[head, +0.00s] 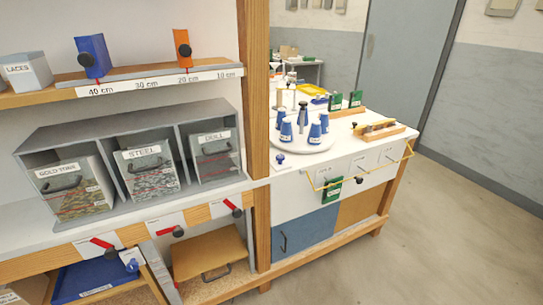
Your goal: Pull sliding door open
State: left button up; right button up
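A blue panel (306,238) with a dark vertical handle (284,243) near its left side closes the left part of the cabinet front under the white workbench at the right. A plain tan panel (360,208) fills the right part beside it. The two look like sliding door panels; I cannot tell which one runs in front. No open gap shows between them. Neither of my grippers is in view.
A wooden post (255,90) stands left of the cabinet. A yellow bent rail (388,167) with a green block (332,188) sticks out above the panels. A wooden ledge (310,253) runs below. Grey floor (450,240) is clear at the right.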

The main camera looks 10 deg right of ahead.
aim_at(308, 235)
jog(key=i+j+z, duration=0.1)
jog(key=z, duration=0.25)
jog(key=i+j+z, duration=0.15)
jog(key=z, duration=0.2)
jog(key=j+z, duration=0.15)
jog(key=z, duration=0.95)
jog(key=i+j, duration=0.05)
